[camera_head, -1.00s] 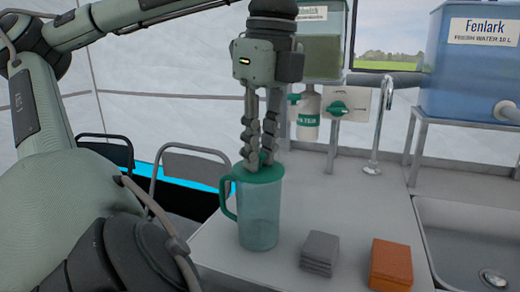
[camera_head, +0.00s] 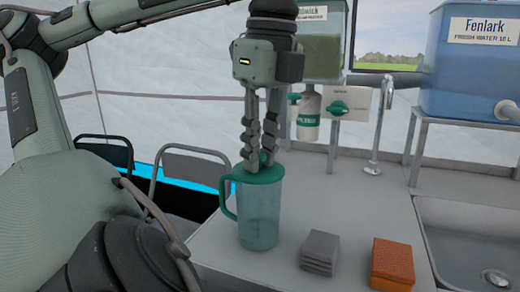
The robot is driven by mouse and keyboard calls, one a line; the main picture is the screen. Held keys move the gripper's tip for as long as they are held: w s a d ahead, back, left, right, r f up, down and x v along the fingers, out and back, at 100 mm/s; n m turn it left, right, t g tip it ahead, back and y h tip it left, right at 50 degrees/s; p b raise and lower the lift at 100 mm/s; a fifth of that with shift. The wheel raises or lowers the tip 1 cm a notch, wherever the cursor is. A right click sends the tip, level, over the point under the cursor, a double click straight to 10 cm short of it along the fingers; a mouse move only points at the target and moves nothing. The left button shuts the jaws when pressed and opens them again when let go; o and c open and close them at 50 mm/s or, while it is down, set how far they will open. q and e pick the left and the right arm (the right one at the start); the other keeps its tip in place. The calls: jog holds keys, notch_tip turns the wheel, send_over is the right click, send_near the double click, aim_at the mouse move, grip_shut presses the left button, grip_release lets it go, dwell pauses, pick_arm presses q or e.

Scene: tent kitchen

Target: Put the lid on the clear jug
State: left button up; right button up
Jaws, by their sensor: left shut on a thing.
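The clear jug (camera_head: 259,216) stands upright on the counter, with a green handle on its left side. The green lid (camera_head: 259,174) sits level at the jug's mouth. I cannot tell whether it is fully seated. My left gripper (camera_head: 259,160) points straight down above the jug, its fingers shut on the lid's top knob, which they mostly hide. My right gripper is not in view.
A grey stack of cloths (camera_head: 320,253) and an orange block (camera_head: 391,263) lie right of the jug on the counter (camera_head: 280,272). A sink (camera_head: 475,240) is at the right. A tap (camera_head: 380,125), a dispenser bottle (camera_head: 308,115) and a blue water tank (camera_head: 475,75) stand behind.

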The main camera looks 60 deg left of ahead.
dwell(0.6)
pick_arm(q)
jog(key=o, duration=0.9)
jog(key=shift+o, duration=0.2)
jog(key=o, duration=0.4)
jog(key=shift+o, duration=0.2)
jog(key=shift+r, duration=0.1)
jog(key=shift+r+p, duration=2.35)
jog(key=shift+r, duration=1.05)
